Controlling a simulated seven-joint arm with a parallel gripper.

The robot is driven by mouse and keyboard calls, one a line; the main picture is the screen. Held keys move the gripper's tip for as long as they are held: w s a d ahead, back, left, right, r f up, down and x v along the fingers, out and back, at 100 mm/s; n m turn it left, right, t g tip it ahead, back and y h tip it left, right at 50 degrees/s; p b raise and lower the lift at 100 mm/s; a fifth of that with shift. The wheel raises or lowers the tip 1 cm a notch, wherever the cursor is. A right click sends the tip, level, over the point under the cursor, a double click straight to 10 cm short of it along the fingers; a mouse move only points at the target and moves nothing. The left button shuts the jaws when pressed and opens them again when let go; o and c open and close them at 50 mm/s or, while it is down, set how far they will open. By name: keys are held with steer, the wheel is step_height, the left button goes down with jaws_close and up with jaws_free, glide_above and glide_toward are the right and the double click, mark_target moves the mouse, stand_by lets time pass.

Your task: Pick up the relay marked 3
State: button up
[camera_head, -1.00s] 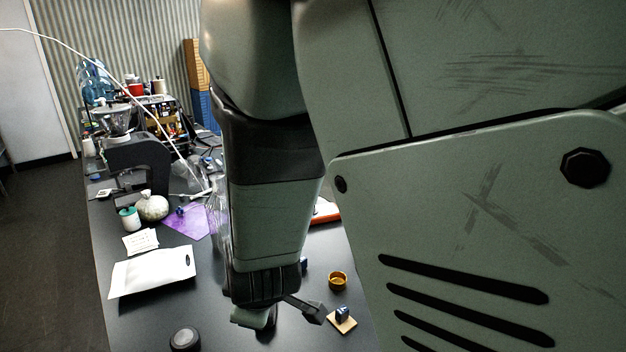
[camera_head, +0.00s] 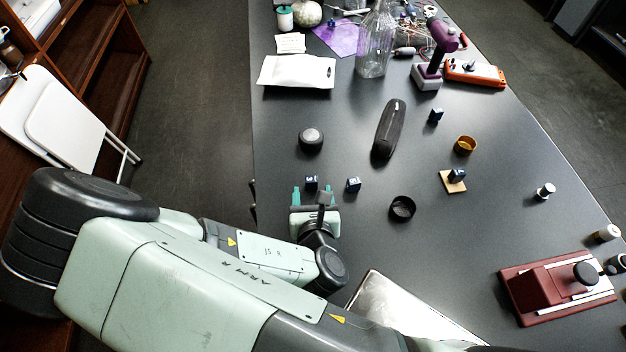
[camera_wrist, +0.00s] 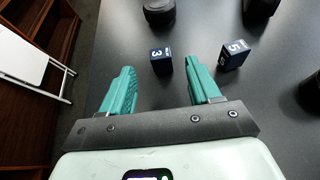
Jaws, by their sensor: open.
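The relay marked 3 (camera_wrist: 161,60) is a small dark blue block with a white 3 on its top. It stands on the dark table, and in the head view it is the left (camera_head: 311,183) of two close blocks. My gripper (camera_wrist: 161,70) is open, its teal fingers pointing toward this relay. In the wrist view the relay shows in the gap at the fingertips, with space on both sides. I cannot tell how far above the table the fingers are. In the head view my gripper (camera_head: 311,194) is at the table's left side.
A similar relay marked 5 (camera_wrist: 235,54) stands just right of the right finger. A round black puck (camera_head: 311,139) lies beyond, and a black ring (camera_head: 402,208) lies to the right. Another dark block (camera_head: 456,175) sits on a tan pad. A metallic tray (camera_head: 392,312) is nearer me.

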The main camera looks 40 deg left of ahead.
mark_target(312, 181)
steer(key=shift+x, duration=2.25)
steer(key=shift+c, duration=0.2)
